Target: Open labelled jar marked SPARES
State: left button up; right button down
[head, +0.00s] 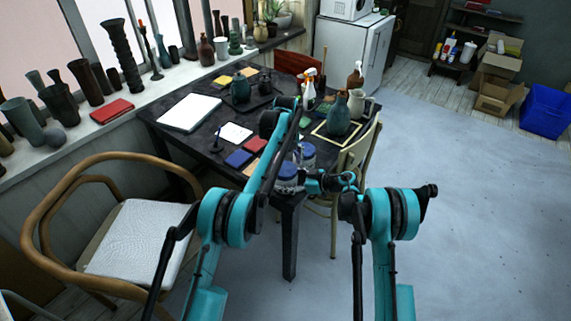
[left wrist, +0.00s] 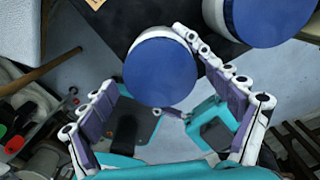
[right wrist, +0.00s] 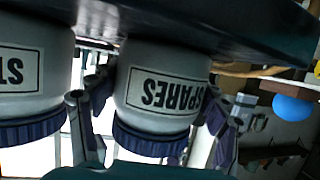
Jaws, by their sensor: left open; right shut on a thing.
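The jar marked SPARES (right wrist: 165,85) is white with a blue lid and appears upside down in the right wrist view. My right gripper (right wrist: 152,118) is shut on it, one finger on each side. In the head view this jar (head: 287,174) stands at the table's near corner, partly behind my left arm. Its blue lid (left wrist: 160,72) is on. My left gripper (left wrist: 150,68) is open above, with its fingers on either side of the lid; contact is unclear. A second blue-lidded jar (right wrist: 30,75), its label partly cut off, stands beside it.
A wooden armchair (head: 50,190) is at the left. A pale chair (head: 358,150) stands by the table's right side.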

pick_arm(q)
jog(key=c, duration=1.2)
jog(key=n, duration=2.9)
jog(key=shift+r, duration=0.1)
jog(key=n, duration=2.5)
jog(key=shift+r, duration=0.25)
